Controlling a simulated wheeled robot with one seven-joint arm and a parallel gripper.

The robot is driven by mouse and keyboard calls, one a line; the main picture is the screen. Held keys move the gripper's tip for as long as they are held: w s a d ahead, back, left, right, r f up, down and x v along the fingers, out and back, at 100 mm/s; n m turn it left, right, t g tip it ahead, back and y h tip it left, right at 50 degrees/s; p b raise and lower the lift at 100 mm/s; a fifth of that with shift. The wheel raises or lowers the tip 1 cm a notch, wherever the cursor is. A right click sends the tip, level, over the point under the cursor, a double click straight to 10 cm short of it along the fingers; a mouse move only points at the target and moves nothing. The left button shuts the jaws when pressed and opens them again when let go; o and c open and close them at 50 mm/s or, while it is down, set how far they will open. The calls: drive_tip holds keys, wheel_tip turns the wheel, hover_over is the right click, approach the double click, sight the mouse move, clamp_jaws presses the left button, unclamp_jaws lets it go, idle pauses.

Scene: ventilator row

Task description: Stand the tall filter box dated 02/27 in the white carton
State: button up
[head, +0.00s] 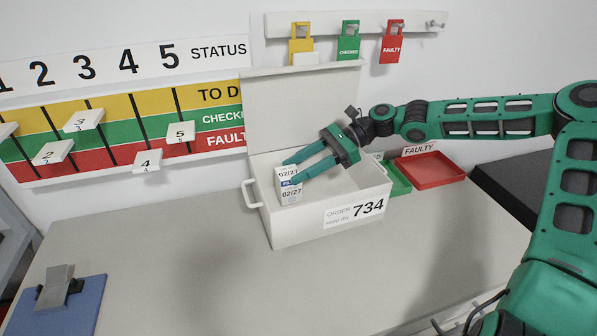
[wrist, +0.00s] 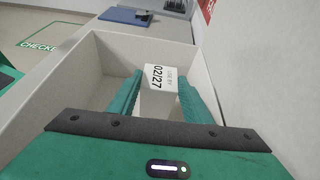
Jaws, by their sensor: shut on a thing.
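The tall filter box (head: 289,192) is white with 02/27 printed on its top and side. It is upright inside the left part of the white carton (head: 292,230), which is open and labelled ORDER 734. My gripper (head: 291,170) reaches into the carton from the upper right and is shut on the box. In the wrist view the box (wrist: 160,78) sits between the two green fingers (wrist: 157,92), within the carton walls (wrist: 75,70). The box's lower end is hidden, so I cannot tell whether it touches the carton floor.
The carton's raised lid (head: 300,105) stands behind it. A red FAULTY tray (head: 432,171) and a green tray (head: 397,180) are to the right. A blue clipboard (head: 62,308) lies front left. Tags hang on a wall rail (head: 355,24). The table before the carton is clear.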

drive_tip(key=shift+s+f, duration=0.15)
drive_tip(key=shift+f, duration=0.35)
drive_tip(key=o, duration=1.3)
drive_tip(key=shift+f, duration=0.1)
drive_tip(key=shift+o, duration=0.2)
drive_tip(key=shift+d, duration=0.1)
drive_tip(key=v, duration=1.2)
drive_tip(key=shift+d, duration=0.1)
